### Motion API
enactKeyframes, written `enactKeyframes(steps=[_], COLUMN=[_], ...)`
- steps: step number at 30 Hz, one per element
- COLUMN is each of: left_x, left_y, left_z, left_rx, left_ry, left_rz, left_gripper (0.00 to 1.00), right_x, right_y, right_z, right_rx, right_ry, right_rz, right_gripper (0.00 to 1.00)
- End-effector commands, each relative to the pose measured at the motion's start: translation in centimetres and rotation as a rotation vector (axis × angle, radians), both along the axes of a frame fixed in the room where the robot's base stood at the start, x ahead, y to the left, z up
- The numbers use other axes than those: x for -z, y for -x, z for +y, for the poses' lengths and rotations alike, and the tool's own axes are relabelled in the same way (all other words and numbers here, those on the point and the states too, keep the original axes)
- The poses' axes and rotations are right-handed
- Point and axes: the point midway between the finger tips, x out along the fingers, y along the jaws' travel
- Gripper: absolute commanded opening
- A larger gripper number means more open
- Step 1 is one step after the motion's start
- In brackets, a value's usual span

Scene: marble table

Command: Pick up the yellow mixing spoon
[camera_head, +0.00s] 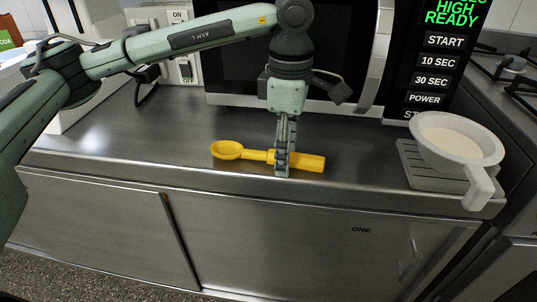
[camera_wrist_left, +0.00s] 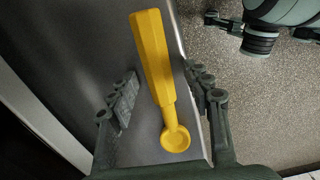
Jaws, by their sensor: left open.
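The yellow mixing spoon (camera_head: 311,162) lies flat on the steel counter near its front edge, bowl to the left and thick handle to the right. My left gripper (camera_head: 283,168) points down over the handle near its middle, and its fingers hide part of it. In the left wrist view, the spoon (camera_wrist_left: 155,65) lies between the two spread fingers of the left gripper (camera_wrist_left: 166,100), with a gap on either side. The left gripper is open and holds nothing. I cannot make out my right gripper in either view.
A microwave (camera_head: 345,103) stands behind the spoon. A white pan-like container (camera_head: 447,160) with pale contents rests on a grey slatted stand at the right. A stove (camera_head: 505,68) is further right. The counter left of the spoon is clear. Cabinet doors (camera_head: 300,245) are below the front edge.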

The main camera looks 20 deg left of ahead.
Motion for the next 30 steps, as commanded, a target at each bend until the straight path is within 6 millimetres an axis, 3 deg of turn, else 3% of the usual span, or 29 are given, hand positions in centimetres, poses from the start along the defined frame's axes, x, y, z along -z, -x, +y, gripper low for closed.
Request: enactKeyframes(steps=[2,14,23,30], left_x=[0.0,0.0,-0.2,-2.1], left_y=[0.0,0.0,0.0,-0.1], left_z=[0.0,0.0,0.0,0.0], left_rx=[0.0,0.0,0.0,0.0], left_ry=[0.0,0.0,0.0,0.001], left_rz=[0.0,0.0,-0.001,-0.003], left_gripper=[0.49,0.0,0.0,0.0], right_x=[0.0,0.0,-0.1,-0.2], right_y=[0.0,0.3,0.3,0.3], right_z=[0.0,-0.1,-0.4,-0.4], right_rx=[0.0,0.002,0.003,0.001], right_ry=[0.0,0.002,0.007,0.01], right_rz=[-0.001,0.006,0.005,0.004], right_gripper=[0.44,0.44,0.44,0.44])
